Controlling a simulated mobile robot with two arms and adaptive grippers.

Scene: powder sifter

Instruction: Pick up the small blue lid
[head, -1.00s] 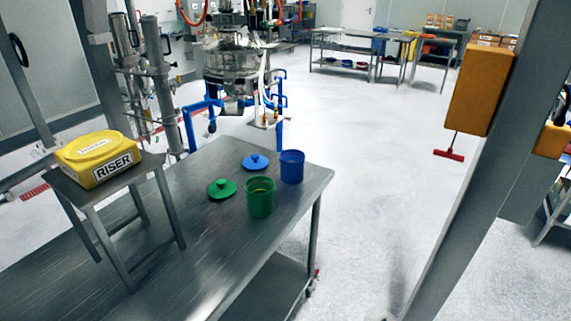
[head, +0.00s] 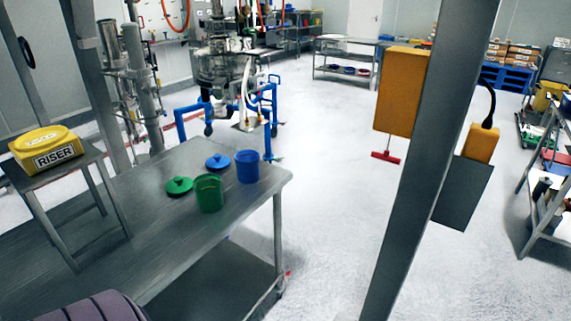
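The small blue lid (head: 217,162) lies flat on the steel table (head: 232,215), knob upward, near the table's back edge. The blue container (head: 248,166) stands upright just to its right, apart from it. The green lid (head: 178,186) lies in front and to the left of the blue lid. The green container (head: 209,193) stands open in front of the blue lid. Neither gripper is in view. A dark rounded part at the bottom left edge looks like part of my arm; no fingers show.
A small metal stand (head: 95,160) on the table's left carries a yellow RISER box (head: 45,148). A grey post (head: 425,150) with an orange box (head: 402,92) rises right of the table. Open floor (head: 330,200) lies between them. Processing equipment stands behind the table.

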